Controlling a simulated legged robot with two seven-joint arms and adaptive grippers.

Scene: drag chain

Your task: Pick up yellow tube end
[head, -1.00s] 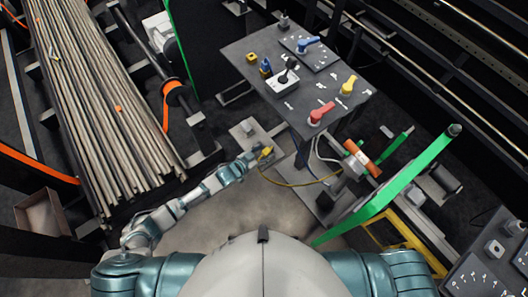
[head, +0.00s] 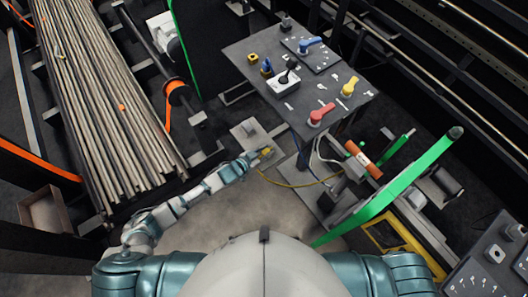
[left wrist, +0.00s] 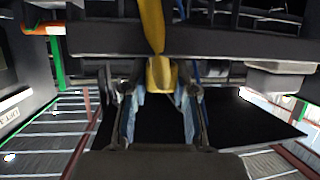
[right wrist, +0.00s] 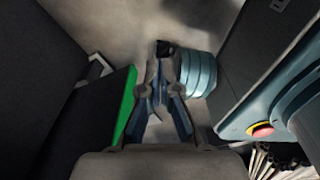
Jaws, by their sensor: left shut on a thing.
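The yellow tube (head: 290,185) hangs in a shallow curve from near my left gripper to the machinery on the right. My left gripper (head: 260,155) is in front of the control table, low and beside a grey plate. It is shut on the yellow tube end (head: 266,151). In the left wrist view the yellow tube end (left wrist: 160,75) sits between the fingers of my left gripper (left wrist: 160,92), with the tube running up out of view. My right gripper (right wrist: 163,52) shows only in the right wrist view, its fingertips together with nothing seen between them.
The control table (head: 240,60) carries red, yellow and blue handles. A bundle of long rods (head: 100,100) lies at the left. A green bar (head: 400,185) and an orange cylinder (head: 363,160) are at the right. The floor (head: 215,225) before me is clear.

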